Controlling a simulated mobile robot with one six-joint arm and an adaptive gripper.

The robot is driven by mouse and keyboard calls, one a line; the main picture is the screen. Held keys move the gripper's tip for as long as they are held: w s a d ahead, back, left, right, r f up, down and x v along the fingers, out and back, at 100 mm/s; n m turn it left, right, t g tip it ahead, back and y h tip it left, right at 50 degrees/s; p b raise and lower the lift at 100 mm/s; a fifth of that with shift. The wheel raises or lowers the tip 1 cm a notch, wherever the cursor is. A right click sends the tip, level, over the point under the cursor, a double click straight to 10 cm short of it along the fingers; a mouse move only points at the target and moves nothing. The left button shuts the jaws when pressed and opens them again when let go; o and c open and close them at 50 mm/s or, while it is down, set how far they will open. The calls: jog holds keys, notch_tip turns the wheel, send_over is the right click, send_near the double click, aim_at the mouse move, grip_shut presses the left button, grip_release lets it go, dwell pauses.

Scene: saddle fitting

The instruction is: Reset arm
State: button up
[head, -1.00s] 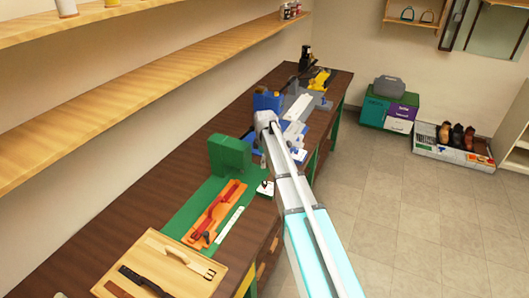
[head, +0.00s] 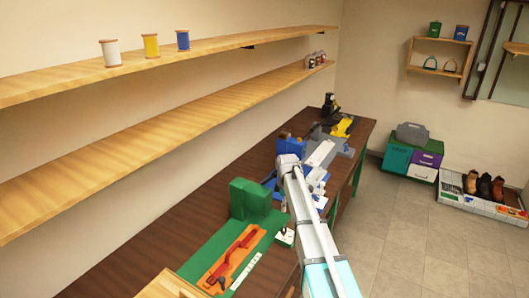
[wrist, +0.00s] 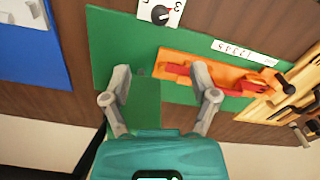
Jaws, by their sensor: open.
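My gripper (wrist: 160,98) is open in the wrist view, its two grey fingers spread with nothing between them. It hangs over the green mat (wrist: 120,50) and the green block (wrist: 145,102). In the head view my arm reaches to the workbench (head: 140,240), and the gripper's fingers are hidden there. The green block (head: 250,200) stands on the bench left of the arm, with the green mat (head: 205,262) beside it.
Blue and grey equipment (head: 290,148) stands farther along the bench. Two wooden shelves (head: 180,123) run along the wall, with thread spools (head: 151,47) on the upper one. Colored boxes (head: 398,158) and a shoe tray (head: 480,205) sit on the floor.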

jog(key=s+f+m+b, duration=0.1)
jog(key=s+m, duration=0.6)
jog(key=s, duration=0.7)
jog(key=s+d+f+m+b, duration=0.1)
jog(key=s+m, duration=0.6)
jog(key=s, duration=0.8)
jog(key=shift+s+d+f+b, duration=0.15)
jog(key=shift+d+f+b, duration=0.1)
jog(key=shift+f+b, duration=0.1)
